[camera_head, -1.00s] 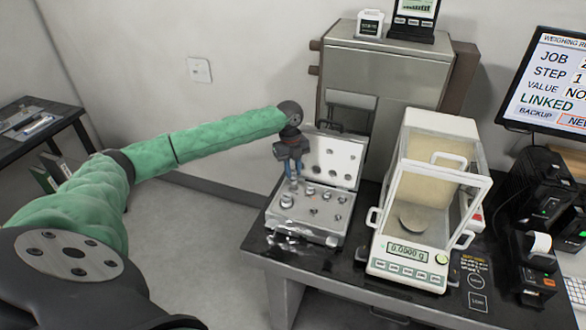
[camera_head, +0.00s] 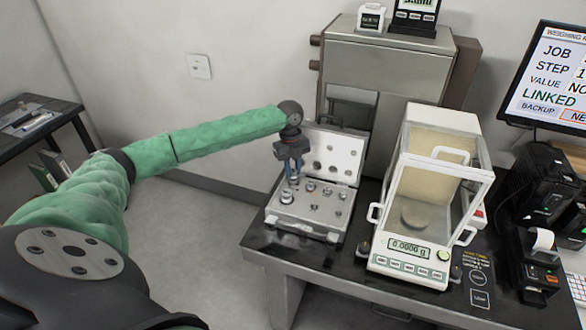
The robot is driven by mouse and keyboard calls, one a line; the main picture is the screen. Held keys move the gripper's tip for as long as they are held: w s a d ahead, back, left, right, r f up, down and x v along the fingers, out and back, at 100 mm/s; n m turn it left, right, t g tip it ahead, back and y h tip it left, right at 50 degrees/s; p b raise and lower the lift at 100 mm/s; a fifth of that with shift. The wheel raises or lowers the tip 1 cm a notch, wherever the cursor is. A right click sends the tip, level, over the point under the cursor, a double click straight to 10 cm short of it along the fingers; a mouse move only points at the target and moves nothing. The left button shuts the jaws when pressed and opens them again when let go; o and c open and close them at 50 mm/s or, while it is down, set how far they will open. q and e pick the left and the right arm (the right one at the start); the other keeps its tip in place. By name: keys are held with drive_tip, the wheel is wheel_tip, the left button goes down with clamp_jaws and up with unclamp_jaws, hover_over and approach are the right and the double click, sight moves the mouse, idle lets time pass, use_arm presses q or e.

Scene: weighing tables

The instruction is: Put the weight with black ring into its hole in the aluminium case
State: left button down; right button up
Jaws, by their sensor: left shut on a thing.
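The aluminium case (camera_head: 318,232) stands open on the black table, its lid (camera_head: 338,152) raised at the back. Several metal weights (camera_head: 310,187) sit in its holes, and some holes are bare. My left gripper (camera_head: 292,180) points down over the back left part of the case. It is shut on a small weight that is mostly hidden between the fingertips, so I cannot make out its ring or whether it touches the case. A larger weight (camera_head: 286,197) stands just below and left of the fingertips. My right gripper is not in view.
The balance (camera_head: 405,262) with its glass draft shield stands right of the case and reads about zero. A metal cabinet (camera_head: 385,70) is behind. A monitor (camera_head: 550,80) and a label printer (camera_head: 535,265) are at the right. Bare table (camera_head: 345,275) lies in front of the case.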

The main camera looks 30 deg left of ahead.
use_arm(q)
drive_tip(key=shift+p, duration=0.85)
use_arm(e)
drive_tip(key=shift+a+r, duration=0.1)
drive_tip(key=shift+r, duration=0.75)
use_arm(q)
drive_tip(key=shift+f+b, duration=0.4)
drive_tip(key=shift+f, duration=1.05)
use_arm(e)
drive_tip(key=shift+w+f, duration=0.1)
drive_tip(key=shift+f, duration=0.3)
use_arm(q)
drive_tip(key=c, duration=1.2)
unclamp_jaws()
drive_tip(key=shift+o, duration=0.2)
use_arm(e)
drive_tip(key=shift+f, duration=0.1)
